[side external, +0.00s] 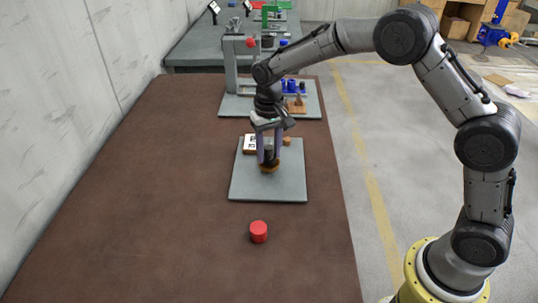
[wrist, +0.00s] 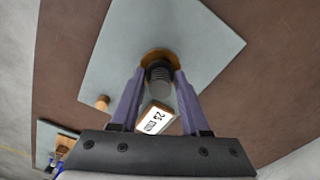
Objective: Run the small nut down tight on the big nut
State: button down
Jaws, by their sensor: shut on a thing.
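A brass-coloured big nut (wrist: 155,56) sits low on the grey plate; it also shows below my fingers in the side external view (side external: 269,169). A dark ridged piece, apparently the small nut (wrist: 158,70), is directly over it, around an upright grey screw (wrist: 160,88). My gripper (wrist: 160,73) points down with one finger on each side of the dark piece and is shut on it. In the side external view my gripper (side external: 269,158) is low over the plate. The fingers partly hide the nuts, and I cannot tell whether the two nuts touch.
The grey plate (side external: 248,188) lies on a brown table (side external: 150,200). A white label block marked 25 (wrist: 154,117) and a small wooden cylinder (wrist: 102,102) are close by. A red cylinder (side external: 258,231) stands in front. A second plate (side external: 232,106) with a stand is behind. The table's left side is clear.

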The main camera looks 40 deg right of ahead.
jog(key=m, duration=1.1)
jog(key=shift+f, duration=0.1)
jog(key=c, duration=0.6)
grip_release()
